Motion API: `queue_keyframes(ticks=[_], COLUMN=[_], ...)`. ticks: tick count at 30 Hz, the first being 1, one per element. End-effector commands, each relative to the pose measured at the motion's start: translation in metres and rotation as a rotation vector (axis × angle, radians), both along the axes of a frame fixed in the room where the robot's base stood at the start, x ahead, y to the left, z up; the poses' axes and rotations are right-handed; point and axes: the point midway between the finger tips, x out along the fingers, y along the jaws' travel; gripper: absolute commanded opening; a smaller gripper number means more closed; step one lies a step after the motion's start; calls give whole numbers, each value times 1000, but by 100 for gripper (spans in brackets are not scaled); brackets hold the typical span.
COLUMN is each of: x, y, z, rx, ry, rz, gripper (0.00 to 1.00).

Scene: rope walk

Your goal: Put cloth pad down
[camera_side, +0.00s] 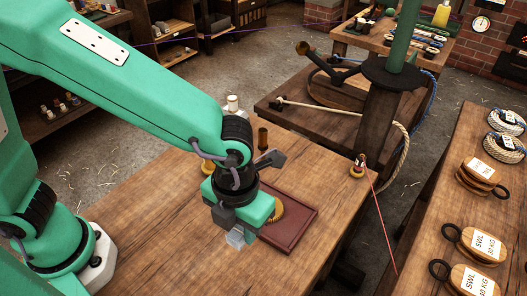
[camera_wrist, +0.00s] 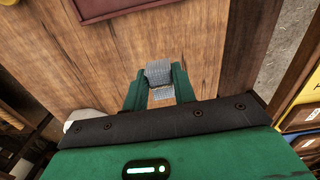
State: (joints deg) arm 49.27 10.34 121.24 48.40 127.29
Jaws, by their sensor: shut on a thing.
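A grey cloth pad (camera_side: 236,239) sits between the fingertips of my gripper (camera_side: 237,222) in the side view. In the wrist view the woven grey pad (camera_wrist: 158,73) shows between the two green fingers of my gripper (camera_wrist: 157,86), with bare wood around it. My gripper is shut on the pad and points down over the wooden table (camera_side: 180,235). The pad is just outside the near left edge of a dark red tray (camera_side: 296,217). I cannot tell whether the pad touches the table.
A yellow ring-shaped thing (camera_side: 278,209) lies on the tray, partly hidden by my gripper. A brown cylinder (camera_side: 263,137) stands near the table's back edge. A small brass fitting with a red line (camera_side: 358,168) is at the right corner. The table's front is clear.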

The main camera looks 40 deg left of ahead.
Motion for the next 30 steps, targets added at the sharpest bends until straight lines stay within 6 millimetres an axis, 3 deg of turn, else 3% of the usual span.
queue_keyframes(ticks=[15,24,30], x=[94,143,164], y=[-61,-85,-93], z=[8,6,4], rx=[1,1,1], ry=[0,0,1], rz=[175,273,317], gripper=[5,5,5])
